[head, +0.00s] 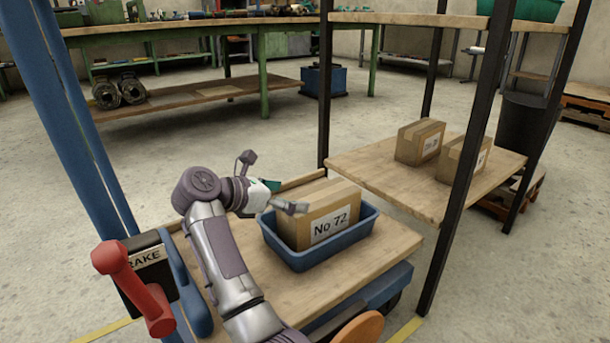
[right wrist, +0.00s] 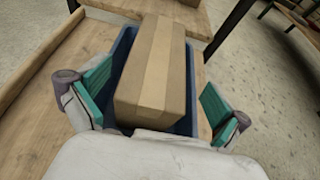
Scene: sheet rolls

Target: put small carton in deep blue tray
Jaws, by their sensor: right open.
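A brown carton (head: 322,215) with a "No 72" label stands upright in the blue tray (head: 312,258) on a wooden cart top. In the right wrist view the carton (right wrist: 157,62) sits inside the tray (right wrist: 203,75). My right gripper (head: 281,197) is open over the carton's near left end. In the right wrist view its green-padded fingers (right wrist: 153,100) are spread on either side of the carton, with gaps showing. The carton's bottom is hidden by the tray walls. My left gripper is not in view.
Two more cartons (head: 419,142) (head: 460,158) stand on a wooden shelf (head: 385,172) between dark posts. A red handle (head: 133,287) and a "BRAKE" plate (head: 146,258) are at the cart's left. The cart top (head: 262,292) is bare around the tray.

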